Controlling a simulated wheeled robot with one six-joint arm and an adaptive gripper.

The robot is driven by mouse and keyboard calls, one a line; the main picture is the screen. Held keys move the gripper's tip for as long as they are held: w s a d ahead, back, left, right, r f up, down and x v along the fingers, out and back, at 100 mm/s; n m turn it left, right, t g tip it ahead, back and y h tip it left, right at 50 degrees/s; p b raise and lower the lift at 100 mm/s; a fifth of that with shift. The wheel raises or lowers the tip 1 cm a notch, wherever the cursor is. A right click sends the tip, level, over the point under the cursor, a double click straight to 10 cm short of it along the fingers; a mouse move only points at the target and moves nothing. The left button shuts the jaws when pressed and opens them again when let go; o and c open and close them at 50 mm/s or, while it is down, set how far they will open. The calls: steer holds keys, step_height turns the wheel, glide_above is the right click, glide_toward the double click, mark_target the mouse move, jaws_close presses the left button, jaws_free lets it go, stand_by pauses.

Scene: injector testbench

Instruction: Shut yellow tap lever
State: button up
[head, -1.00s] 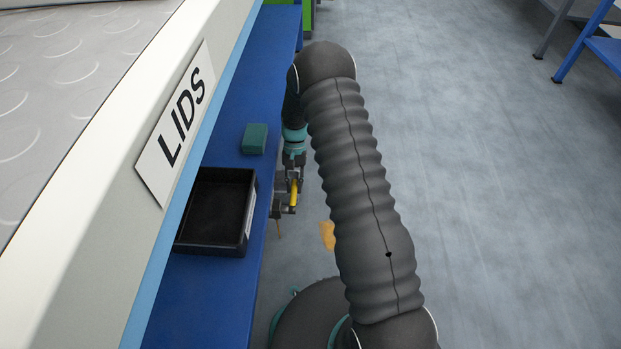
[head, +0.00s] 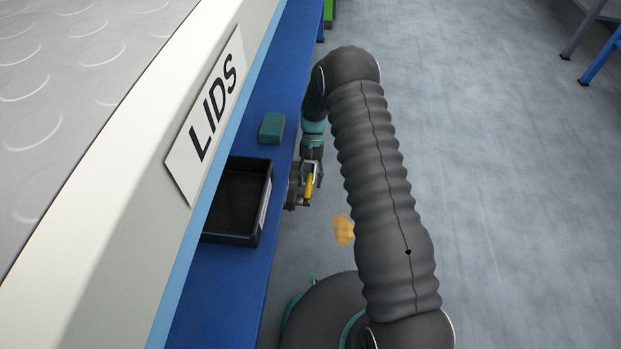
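The yellow tap lever (head: 309,186) shows as a small upright yellow bar just off the front edge of the blue bench, right of the black tray. My gripper (head: 303,188) is at the lever, below the teal wrist of my arm. Its dark fingers overlap the lever and the metal tap parts in this view. They are too small to tell whether they are open or shut, or whether they touch the lever. The tap body is mostly hidden.
A black tray (head: 263,228) and a green block (head: 272,128) sit on the blue bench (head: 211,302). A white panel with a LIDS sign (head: 207,115) is at left. An orange-yellow patch (head: 343,229) is on the floor. Open grey floor (head: 510,200) lies to the right.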

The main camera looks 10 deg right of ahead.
steer(key=v, duration=1.2)
steer(key=shift+w, duration=0.1)
stand_by(0.4)
steer(key=s+d+f+n, duration=0.1)
steer(key=s+f, duration=0.1)
steer(key=s, duration=0.2)
steer(key=s+d+r+t+p, duration=0.2)
steer(key=s+r+t, duration=0.2)
steer(key=s+r, duration=0.6)
steer(key=s+d+r+n+t+h+p, duration=0.1)
steer(key=s+d+r+t+p, duration=0.1)
steer(key=s+r, duration=0.8)
steer(key=s+d+r+t+p, duration=0.2)
steer(key=s+r+t, duration=0.4)
steer(key=r, duration=1.5)
steer(key=shift+s+n+p, duration=0.3)
steer(key=shift+s+p, duration=0.55)
steer(key=shift+s, duration=1.65)
